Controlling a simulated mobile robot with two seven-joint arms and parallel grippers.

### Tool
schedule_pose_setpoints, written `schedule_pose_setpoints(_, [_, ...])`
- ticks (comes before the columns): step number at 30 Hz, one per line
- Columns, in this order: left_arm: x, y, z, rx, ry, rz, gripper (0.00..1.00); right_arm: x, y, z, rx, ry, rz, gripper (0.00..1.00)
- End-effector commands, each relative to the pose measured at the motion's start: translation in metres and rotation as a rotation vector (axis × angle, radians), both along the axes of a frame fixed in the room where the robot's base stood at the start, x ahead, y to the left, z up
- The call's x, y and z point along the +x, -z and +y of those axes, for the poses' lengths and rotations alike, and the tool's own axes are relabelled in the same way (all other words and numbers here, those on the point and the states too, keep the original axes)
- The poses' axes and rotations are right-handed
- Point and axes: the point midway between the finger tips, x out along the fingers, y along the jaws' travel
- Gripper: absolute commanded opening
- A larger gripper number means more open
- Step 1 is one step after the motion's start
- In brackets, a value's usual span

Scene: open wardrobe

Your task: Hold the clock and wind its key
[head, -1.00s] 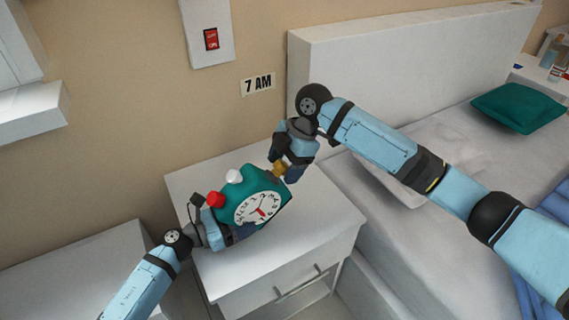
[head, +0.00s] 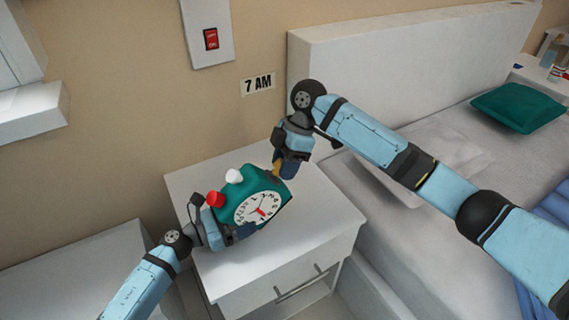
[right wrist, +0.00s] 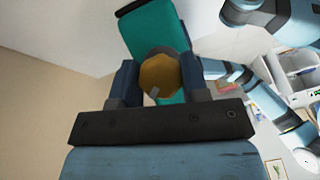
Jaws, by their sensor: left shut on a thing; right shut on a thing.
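The green alarm clock (head: 253,181), with a white face and a red and a white knob on top, is tilted over the nightstand. I cannot tell whether it touches the top. My left gripper (head: 232,236) is shut on the clock's lower left side; the clock hides part of its fingers. My right gripper (head: 281,171) is shut on the gold winding key (head: 276,169) at the clock's far right side. In the right wrist view the round key (right wrist: 160,75) sits between both fingers, in front of the clock's green body (right wrist: 150,30).
The white nightstand (head: 320,235) has bare room right of the clock. The bed (head: 440,165) with a green pillow (head: 517,107) is on the right. A red switch (head: 211,38) and a "7 AM" sign (head: 257,84) are on the wall.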

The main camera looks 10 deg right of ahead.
Motion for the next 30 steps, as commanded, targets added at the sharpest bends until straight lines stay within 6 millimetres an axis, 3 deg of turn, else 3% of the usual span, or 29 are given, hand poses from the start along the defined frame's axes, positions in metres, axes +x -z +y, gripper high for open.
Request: schedule_pose_setpoints(30, [0.0016,-0.0008,0.0009,-0.002,-0.005,0.002,0.57,-0.0008,-0.0006,0.001,-0.241,0.632,0.688,0.18])
